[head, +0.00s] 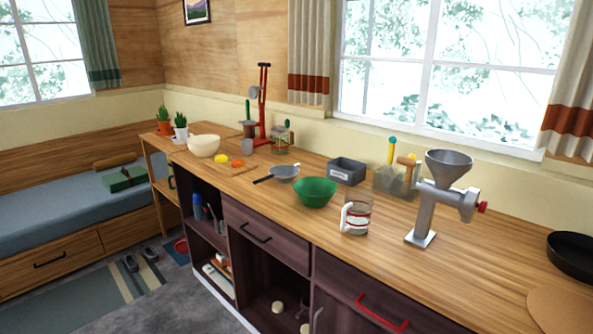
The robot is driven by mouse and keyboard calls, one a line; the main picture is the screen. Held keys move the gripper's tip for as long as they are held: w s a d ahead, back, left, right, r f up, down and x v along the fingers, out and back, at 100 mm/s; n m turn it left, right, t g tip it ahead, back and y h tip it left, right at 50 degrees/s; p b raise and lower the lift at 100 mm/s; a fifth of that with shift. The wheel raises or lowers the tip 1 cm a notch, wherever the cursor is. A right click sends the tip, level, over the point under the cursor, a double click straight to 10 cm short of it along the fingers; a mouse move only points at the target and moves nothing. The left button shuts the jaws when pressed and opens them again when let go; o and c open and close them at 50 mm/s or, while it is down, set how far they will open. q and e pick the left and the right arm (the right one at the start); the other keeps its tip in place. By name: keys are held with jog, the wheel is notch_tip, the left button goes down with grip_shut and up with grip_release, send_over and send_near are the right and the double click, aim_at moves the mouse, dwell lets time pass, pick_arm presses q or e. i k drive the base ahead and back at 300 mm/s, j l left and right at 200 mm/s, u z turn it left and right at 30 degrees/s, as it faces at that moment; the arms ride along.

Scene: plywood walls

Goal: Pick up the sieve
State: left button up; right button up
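The sieve (286,172) appears to be the small grey round-bowled utensil with a dark handle (264,179) pointing left. It lies on the wooden counter, behind and left of the green bowl (315,191). Its mesh is too small to make out. Neither of my grippers shows in the head view.
The counter (300,228) is clear in front of the green bowl. A cutting board with yellow and orange pieces (222,159) and a cream bowl (204,145) are left.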

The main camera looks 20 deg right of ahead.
aim_at(283, 173)
jog(key=i+z, duration=0.6)
jog(key=z, duration=0.15)
jog(key=i+j+z, duration=0.15)
jog(key=i+z, duration=0.25)
jog(key=i+j+z, duration=0.2)
jog(key=z, duration=0.2)
